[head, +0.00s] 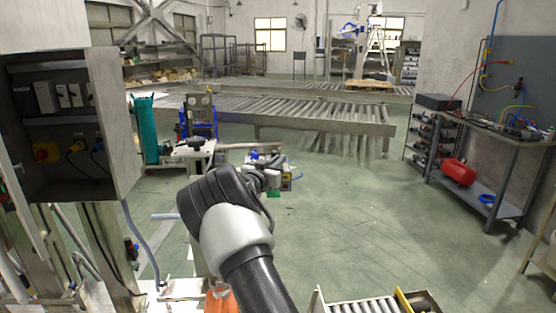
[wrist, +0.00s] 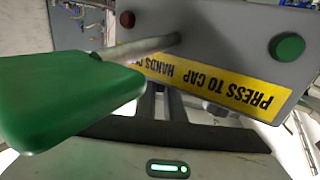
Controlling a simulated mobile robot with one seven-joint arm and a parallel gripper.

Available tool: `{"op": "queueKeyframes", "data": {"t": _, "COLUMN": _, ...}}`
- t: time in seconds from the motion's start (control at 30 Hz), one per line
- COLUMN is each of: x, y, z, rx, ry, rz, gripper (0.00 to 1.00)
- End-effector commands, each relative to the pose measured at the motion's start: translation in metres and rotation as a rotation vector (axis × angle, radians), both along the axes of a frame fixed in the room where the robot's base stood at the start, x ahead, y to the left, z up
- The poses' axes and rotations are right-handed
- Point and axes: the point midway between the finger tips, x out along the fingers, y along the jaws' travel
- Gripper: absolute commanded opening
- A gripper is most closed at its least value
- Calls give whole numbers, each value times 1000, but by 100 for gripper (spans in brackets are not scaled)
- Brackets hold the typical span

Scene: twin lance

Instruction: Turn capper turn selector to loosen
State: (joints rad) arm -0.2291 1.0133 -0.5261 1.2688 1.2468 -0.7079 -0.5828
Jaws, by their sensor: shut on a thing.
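The selector itself is hidden by the fingers and a metal rod. In the head view my gripper (head: 268,172) is small and its grip is unclear.
A large green paddle (wrist: 65,100) on a metal rod (wrist: 145,47) stands close to the fingers at left. In the head view, an open electrical cabinet (head: 120,120) is at left, a roller conveyor (head: 310,112) behind and a workbench (head: 500,140) at right. Floor at centre right is clear.

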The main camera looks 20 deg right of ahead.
Motion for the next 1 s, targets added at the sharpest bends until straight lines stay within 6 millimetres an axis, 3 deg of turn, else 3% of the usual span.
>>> {"op": "queueKeyframes", "data": {"t": 0.17, "x": 0, "y": -1, "z": 0, "rx": -1, "ry": -1, "rz": -1, "gripper": 0}}
{"op": "queueKeyframes", "data": {"t": 0.2, "x": 0, "y": -1, "z": 0, "rx": -1, "ry": -1, "rz": -1, "gripper": 14}}
{"op": "queueKeyframes", "data": {"t": 0.3, "x": 0, "y": -1, "z": 0, "rx": -1, "ry": -1, "rz": -1, "gripper": 27}}
{"op": "queueKeyframes", "data": {"t": 0.67, "x": -3, "y": 3, "z": 0, "rx": 0, "ry": 0, "rz": 0, "gripper": 27}}
{"op": "queueKeyframes", "data": {"t": 1.0, "x": -49, "y": 53, "z": 0, "rx": 2, "ry": 1, "rz": 3, "gripper": 27}}
